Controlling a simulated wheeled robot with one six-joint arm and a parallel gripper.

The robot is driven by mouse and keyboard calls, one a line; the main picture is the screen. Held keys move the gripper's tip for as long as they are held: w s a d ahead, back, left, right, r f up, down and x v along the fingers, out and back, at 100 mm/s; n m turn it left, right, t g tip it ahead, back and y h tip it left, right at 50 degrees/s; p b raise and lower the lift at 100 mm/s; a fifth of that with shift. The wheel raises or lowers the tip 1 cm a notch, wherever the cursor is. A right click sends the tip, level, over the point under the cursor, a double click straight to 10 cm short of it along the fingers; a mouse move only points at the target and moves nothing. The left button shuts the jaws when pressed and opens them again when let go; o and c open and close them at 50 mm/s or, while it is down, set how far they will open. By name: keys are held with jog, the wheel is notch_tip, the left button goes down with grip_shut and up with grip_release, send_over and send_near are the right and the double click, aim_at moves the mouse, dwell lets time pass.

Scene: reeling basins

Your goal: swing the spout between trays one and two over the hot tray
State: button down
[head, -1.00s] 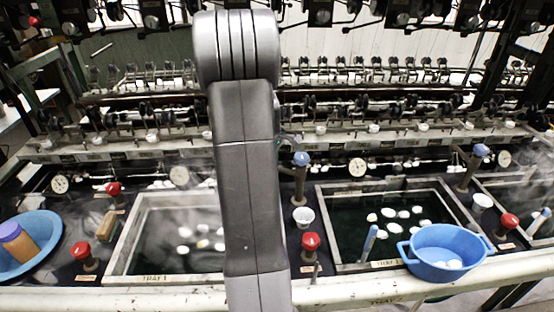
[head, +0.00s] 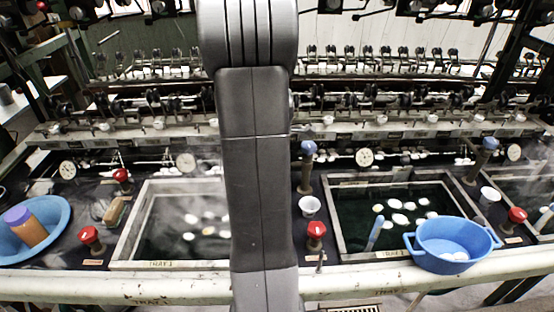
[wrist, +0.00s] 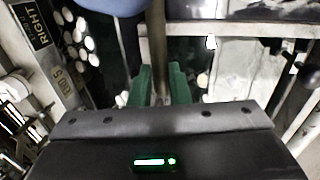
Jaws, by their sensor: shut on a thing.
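The spout post between the trays has a blue knob (head: 308,147) on top and stands upright just right of my arm in the head view. In the wrist view, my gripper (wrist: 162,88) has its green fingers on either side of the dark post (wrist: 157,45), shut on it. Tray one (head: 133,228), at left, holds white cocoons under pale haze and is partly covered by my arm. Tray two (head: 333,215), at right, holds dark water and white cocoons. The gripper is hidden in the head view.
A blue two-handled basin (head: 440,240) sits at tray two's front right corner. Red knobs (head: 317,231) and a white cup (head: 310,206) stand near the post. A second blue-knobbed post (head: 489,145) is farther right. A blue bowl (head: 62,212) is at far left.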

dwell(0.3)
jog(key=c, duration=1.4)
grip_release()
jog(key=shift+o, duration=0.2)
notch_tip(320, 180, up, 14)
jog(key=s, duration=0.2)
jog(key=shift+s+f, duration=0.2)
jog(key=shift+s, duration=0.2)
